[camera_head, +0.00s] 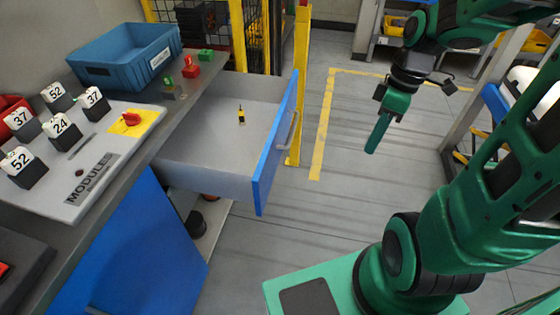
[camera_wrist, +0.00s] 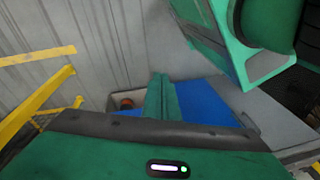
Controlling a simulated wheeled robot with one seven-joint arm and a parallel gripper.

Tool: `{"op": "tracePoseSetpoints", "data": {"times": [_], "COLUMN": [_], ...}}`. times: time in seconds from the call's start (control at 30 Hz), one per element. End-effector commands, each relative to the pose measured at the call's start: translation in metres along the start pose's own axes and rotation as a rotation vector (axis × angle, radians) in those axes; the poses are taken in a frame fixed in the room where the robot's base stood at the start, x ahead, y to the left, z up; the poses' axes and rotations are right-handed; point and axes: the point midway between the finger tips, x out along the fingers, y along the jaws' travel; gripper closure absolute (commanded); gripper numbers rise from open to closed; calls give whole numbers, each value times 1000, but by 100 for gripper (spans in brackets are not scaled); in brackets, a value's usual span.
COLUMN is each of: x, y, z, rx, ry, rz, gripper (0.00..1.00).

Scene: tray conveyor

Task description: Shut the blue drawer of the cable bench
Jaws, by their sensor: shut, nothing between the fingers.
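The blue drawer (camera_head: 276,148) of the cable bench is pulled far out in the head view. Its grey inside is open to view, and a grey handle (camera_head: 289,131) is on its blue front. A small yellow and black item (camera_head: 241,115) is in the drawer. My gripper (camera_head: 373,148) points down over the floor, to the right of the drawer front and apart from it. Its green fingers are together and empty. In the wrist view the shut fingers (camera_wrist: 160,97) show in front of a blue panel (camera_wrist: 208,101); I cannot tell which part of the bench it is.
The bench top carries a grey module panel (camera_head: 105,160) with numbered blocks, a blue bin (camera_head: 125,57) and small red and green parts. A yellow post (camera_head: 301,90) stands close behind the drawer front. Open floor lies between the drawer and my base.

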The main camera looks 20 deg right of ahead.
Motion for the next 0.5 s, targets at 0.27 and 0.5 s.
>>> {"op": "tracePoseSetpoints", "data": {"times": [0.27,0.5], "x": [35,61], "y": [16,19], "z": [-58,-105], "rx": [-712,-1285], "ry": [139,341], "rz": [-95,-100], "gripper": [100,100]}}
